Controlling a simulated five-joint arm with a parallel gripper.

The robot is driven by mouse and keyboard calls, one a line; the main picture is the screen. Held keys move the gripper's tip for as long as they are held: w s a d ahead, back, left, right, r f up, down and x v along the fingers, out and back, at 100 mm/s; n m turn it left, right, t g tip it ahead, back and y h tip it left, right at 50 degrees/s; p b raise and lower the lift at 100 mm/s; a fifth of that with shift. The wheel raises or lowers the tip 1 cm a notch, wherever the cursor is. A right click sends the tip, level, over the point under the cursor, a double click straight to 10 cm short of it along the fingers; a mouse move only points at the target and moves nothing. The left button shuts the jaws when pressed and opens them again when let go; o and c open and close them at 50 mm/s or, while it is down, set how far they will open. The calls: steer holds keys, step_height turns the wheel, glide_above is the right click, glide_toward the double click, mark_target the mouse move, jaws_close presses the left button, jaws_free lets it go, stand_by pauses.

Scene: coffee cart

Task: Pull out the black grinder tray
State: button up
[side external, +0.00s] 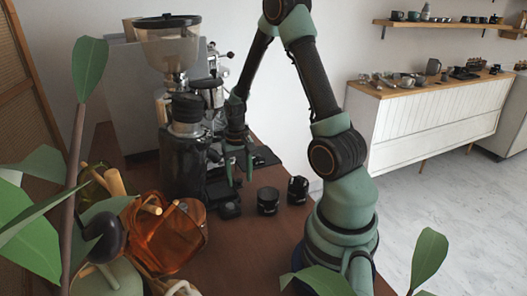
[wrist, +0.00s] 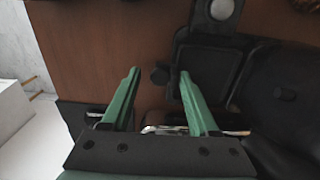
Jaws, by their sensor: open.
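The black grinder tray (wrist: 212,72) lies at the right of centre in the wrist view, at the foot of the grinder. A small dark knob (wrist: 160,76) is at its left edge. In the side external view the tray (side external: 222,190) is partly hidden beside the grinder (side external: 181,158). My gripper (side external: 239,180) points down over the tray area. In the wrist view my gripper (wrist: 159,73) is open, with its green fingertips on either side of the knob. The right fingertip is close to the tray edge. I cannot tell whether the fingers touch anything.
Two black cups (side external: 267,201) (side external: 298,190) and a small black object (side external: 230,210) stand on the brown counter (side external: 225,255) in front. An orange glass vessel (side external: 170,235) is at the left. The counter left of the knob is bare in the wrist view.

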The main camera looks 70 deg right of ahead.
jaws_close()
stand_by(1.4)
